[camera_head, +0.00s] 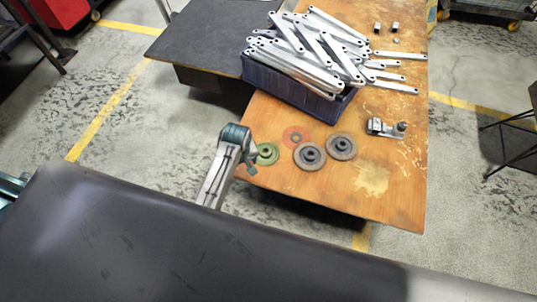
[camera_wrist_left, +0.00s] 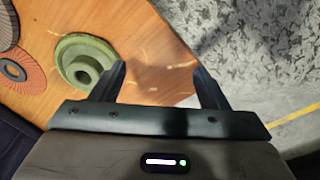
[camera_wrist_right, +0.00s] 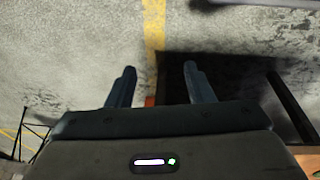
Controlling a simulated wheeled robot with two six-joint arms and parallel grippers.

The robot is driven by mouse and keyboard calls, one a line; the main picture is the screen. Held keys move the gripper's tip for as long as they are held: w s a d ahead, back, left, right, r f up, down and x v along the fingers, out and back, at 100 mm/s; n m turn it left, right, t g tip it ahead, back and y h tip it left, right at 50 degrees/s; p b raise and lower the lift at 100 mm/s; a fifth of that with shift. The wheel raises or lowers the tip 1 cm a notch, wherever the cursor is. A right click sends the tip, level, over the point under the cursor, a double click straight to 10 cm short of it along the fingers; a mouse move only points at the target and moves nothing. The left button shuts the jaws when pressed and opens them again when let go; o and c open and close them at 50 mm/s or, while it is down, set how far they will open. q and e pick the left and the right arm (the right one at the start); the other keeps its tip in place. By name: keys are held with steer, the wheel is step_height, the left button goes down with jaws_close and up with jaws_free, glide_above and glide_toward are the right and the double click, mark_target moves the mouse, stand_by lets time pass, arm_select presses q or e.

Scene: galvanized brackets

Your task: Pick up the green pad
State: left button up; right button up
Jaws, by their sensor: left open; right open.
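The green pad (camera_head: 267,154) is a round disc with a raised hub, lying on the wooden table near its front left corner. In the left wrist view the green pad (camera_wrist_left: 86,62) lies to the left of the fingers, beside the left fingertip and not between the fingers. My left gripper (camera_head: 250,168) is open and empty, at the table's edge close to the pad; it also shows in the left wrist view (camera_wrist_left: 160,80). My right gripper (camera_wrist_right: 159,80) is open and empty over the floor, and I do not see it in the head view.
A red disc (camera_head: 297,137) and two grey discs (camera_head: 309,156) (camera_head: 341,147) lie right of the pad on the wooden table (camera_head: 310,190). A metal clamp part (camera_head: 386,128) lies farther right. A blue crate (camera_head: 300,95) full of galvanized brackets (camera_head: 320,48) stands behind.

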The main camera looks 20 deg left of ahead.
arm_select(q)
steer(key=w+d+r+n+g+b, duration=0.1)
steer(key=w+d+r+n+b, duration=0.1)
steer(key=w+d+r+n, duration=0.45)
steer(key=m, duration=0.2)
glide_above(265, 150)
steer(key=f, duration=0.4)
steer(key=shift+s+a+f, duration=0.15)
steer(key=shift+s+a, duration=0.1)
steer(key=shift+a, duration=0.05)
steer(key=f, duration=0.3)
steer(key=d+f+b, duration=0.1)
steer(key=f, duration=0.1)
steer(key=shift+w, duration=0.2)
steer(key=shift+a+f, duration=0.1)
steer(key=shift+f, duration=0.05)
steer(key=c, duration=1.1)
arm_select(e)
step_height(265, 150, up, 7)
steer(key=w, duration=0.1)
steer(key=shift+w+a+f, duration=0.15)
steer(key=shift+w+a, duration=0.1)
steer(key=shift+a, duration=0.15)
arm_select(q)
steer(key=shift+r, duration=0.2)
